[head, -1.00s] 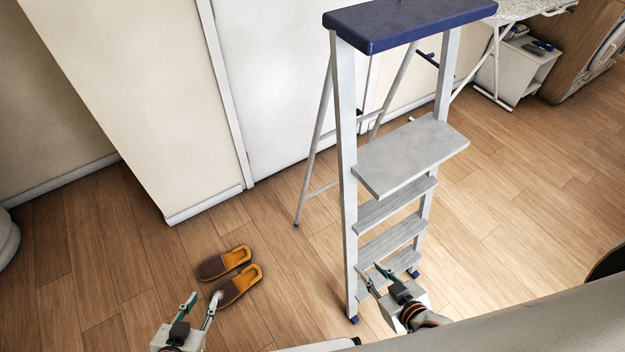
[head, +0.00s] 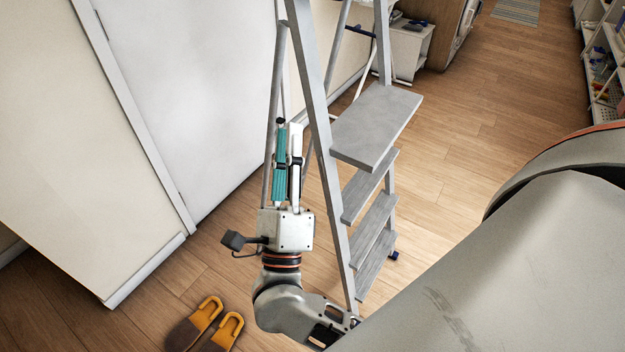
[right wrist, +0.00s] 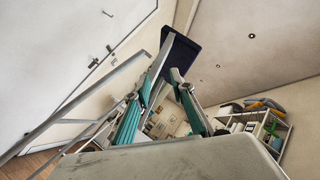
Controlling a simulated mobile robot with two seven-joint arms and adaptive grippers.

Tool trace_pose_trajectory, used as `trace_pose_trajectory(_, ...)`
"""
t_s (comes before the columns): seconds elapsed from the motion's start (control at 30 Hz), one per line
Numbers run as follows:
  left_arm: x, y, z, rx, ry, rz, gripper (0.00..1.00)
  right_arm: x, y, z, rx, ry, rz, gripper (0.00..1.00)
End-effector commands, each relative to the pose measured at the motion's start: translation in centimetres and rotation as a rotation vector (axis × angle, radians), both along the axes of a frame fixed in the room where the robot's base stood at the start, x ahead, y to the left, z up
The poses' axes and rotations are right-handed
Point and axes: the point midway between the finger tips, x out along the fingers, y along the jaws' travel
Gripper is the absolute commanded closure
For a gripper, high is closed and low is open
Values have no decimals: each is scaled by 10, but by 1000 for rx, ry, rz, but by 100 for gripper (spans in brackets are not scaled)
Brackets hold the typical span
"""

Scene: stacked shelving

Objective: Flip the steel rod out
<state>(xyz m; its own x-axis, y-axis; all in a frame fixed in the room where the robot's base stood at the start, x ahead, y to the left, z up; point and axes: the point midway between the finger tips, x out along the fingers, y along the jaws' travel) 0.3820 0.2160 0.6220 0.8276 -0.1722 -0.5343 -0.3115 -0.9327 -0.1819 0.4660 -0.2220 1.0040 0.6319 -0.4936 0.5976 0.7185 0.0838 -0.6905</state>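A grey metal stepladder (head: 318,150) stands upright and unfolded beside the wall. No loose rod shows; thin grey rods form its rear frame (head: 275,80), and I cannot tell which is the steel rod. My right gripper (head: 288,124) points up at the ladder's left side, overlapping the rear frame in the head view. Its teal fingers are apart in the right wrist view (right wrist: 162,76), with a grey ladder bar (right wrist: 158,62) beyond or between them; contact is unclear. The ladder's dark blue top (right wrist: 181,56) shows there too. My left gripper is out of view.
A white door (head: 200,90) and beige wall (head: 70,150) stand close on the left. Brown and orange slippers (head: 205,325) lie on the floor at the lower left. A white cabinet (head: 408,55) stands behind. Wooden floor (head: 480,110) is clear to the right.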

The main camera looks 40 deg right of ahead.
Motion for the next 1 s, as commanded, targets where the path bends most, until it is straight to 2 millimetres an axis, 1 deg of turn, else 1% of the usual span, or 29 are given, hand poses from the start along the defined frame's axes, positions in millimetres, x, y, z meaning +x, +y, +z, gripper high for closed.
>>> trace_pose_trajectory(0.03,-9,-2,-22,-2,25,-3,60,0,-10,-25,140,-29,2,77)
trace_pose_trajectory(0.07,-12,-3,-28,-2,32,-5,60,-1,-17,-35,229,-51,2,77)
trace_pose_trajectory(0.1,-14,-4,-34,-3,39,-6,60,-2,-24,-49,340,-76,0,77)
trace_pose_trajectory(0.17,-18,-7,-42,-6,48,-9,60,-2,-31,-72,495,-106,-3,77)
trace_pose_trajectory(0.2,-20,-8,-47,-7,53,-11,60,-2,-33,-87,586,-121,-5,77)
trace_pose_trajectory(0.3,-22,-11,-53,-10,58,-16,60,-1,-34,-121,777,-144,-12,77)
trace_pose_trajectory(0.4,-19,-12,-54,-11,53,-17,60,-1,-32,-143,900,-157,-19,77)
trace_pose_trajectory(0.5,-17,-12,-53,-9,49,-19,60,0,-30,-153,963,-165,-23,77)
trace_pose_trajectory(0.63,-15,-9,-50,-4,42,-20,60,6,-38,-155,981,-170,-23,77)
trace_pose_trajectory(0.9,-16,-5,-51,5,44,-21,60,29,-73,-153,976,-172,-24,77)
trace_pose_trajectory(1.0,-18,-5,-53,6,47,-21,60,36,-83,-153,976,-170,-23,77)
